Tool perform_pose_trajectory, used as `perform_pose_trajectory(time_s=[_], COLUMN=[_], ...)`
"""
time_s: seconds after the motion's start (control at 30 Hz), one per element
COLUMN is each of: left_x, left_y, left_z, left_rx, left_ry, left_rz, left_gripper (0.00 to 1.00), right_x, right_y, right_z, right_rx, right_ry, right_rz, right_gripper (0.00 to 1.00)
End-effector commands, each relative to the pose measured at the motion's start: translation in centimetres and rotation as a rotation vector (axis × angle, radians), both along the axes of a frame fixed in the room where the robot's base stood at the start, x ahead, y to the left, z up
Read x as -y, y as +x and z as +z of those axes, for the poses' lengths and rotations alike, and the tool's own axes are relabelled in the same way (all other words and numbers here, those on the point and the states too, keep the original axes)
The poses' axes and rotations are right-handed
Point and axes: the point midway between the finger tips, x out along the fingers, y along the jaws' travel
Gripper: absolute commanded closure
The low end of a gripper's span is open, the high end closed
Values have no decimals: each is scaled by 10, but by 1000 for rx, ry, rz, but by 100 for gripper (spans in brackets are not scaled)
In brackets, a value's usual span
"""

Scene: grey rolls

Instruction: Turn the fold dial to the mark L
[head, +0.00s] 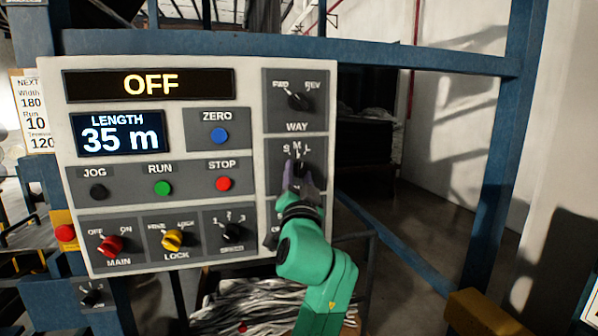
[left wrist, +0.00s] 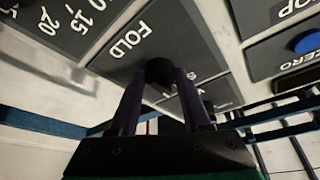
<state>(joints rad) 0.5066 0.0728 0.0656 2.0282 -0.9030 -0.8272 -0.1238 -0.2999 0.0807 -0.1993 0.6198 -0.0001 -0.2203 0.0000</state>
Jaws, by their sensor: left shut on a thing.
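The fold dial (head: 300,167) is a black knob on the right side of the light control panel, below the WAY dial, with the marks S, M and L above it. My left gripper (head: 300,180) reaches it from below, its dark fingers shut on the knob. In the left wrist view the dial (left wrist: 160,71) sits between the two fingertips (left wrist: 161,78), beside the word FOLD. The fingers hide much of the knob, so I cannot tell for sure which mark it points to. My right gripper is not in view.
The WAY dial (head: 300,100) sits close above. The red STOP button (head: 223,184) and blue ZERO button (head: 219,135) are to the left. The display (head: 150,84) reads OFF. A blue frame post (head: 505,150) stands at the right, with open space between it and the panel.

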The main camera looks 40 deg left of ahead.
Motion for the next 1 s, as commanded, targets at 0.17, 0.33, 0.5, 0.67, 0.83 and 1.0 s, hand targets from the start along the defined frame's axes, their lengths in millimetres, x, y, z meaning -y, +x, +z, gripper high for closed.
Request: perform_pose_trajectory(time_s=[0.17, 0.33, 0.5, 0.67, 0.83, 1.0], left_x=[0, -1, -2, -2, -2, -2], left_y=[-1, -2, -2, -2, -3, -3], left_z=[7, 8, 8, 7, 5, 4], left_rx=[-91, -193, -282, -341, -375, -384], left_ry=[61, 130, 193, 234, 258, 266], left_rz=[0, 0, 0, -1, 0, 0], left_gripper=[100, 100, 100, 100, 100, 100], right_x=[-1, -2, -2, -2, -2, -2], right_y=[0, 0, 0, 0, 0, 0], right_z=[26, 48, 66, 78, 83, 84], right_rx=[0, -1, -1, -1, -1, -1], right_ry=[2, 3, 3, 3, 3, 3], right_rz=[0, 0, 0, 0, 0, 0], right_gripper=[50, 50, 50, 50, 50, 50])
